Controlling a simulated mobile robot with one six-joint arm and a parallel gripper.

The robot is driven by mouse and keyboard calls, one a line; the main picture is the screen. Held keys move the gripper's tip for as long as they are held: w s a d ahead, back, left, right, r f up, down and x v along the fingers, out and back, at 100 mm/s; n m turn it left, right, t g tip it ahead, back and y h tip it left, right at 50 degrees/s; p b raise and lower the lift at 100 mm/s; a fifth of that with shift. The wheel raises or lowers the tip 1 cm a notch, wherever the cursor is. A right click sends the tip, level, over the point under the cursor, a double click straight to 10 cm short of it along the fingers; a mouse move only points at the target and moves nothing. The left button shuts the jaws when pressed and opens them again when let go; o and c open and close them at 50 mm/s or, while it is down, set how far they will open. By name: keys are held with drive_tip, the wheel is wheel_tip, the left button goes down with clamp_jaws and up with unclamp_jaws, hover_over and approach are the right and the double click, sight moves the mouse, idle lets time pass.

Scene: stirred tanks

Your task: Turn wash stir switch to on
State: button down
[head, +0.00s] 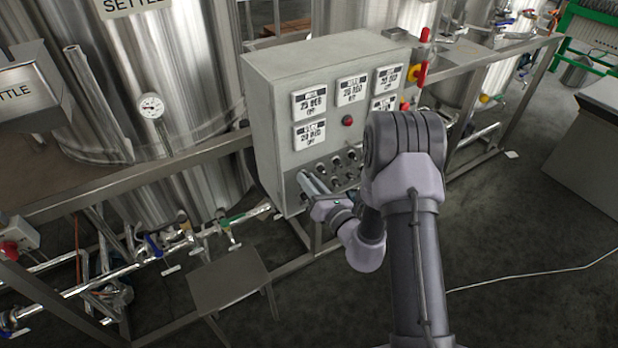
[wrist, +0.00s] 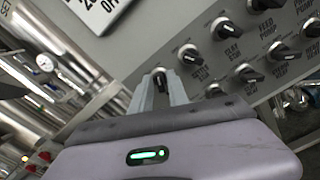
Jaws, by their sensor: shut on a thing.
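The grey control cabinet (head: 288,66) carries rows of black rotary switches on the lower part of its sloped front. My gripper (head: 312,183) is at the lower left of these rows. In the wrist view its two fingers (wrist: 161,82) are shut on a small black switch knob (wrist: 160,72) at the left end of the panel. The fingers hide part of this knob. The label of the held knob cannot be read, so I cannot tell from it whether this is the wash stir switch, nor its exact setting.
Other knobs sit close to the right, one just above (wrist: 190,54) and one just below (wrist: 215,90). Display panels (head: 309,102) and a red button (head: 347,120) are above the switches. A red-handled isolator (head: 421,66) is on the right side. A small stool (head: 230,280) stands below left.

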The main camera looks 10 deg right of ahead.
drive_tip(key=shift+m, duration=0.4)
drive_tip(key=c, duration=1.5)
unclamp_jaws()
drive_tip(key=v, duration=1.7)
drive_tip(key=shift+s, duration=0.2)
drive_tip(key=shift+r, duration=0.1)
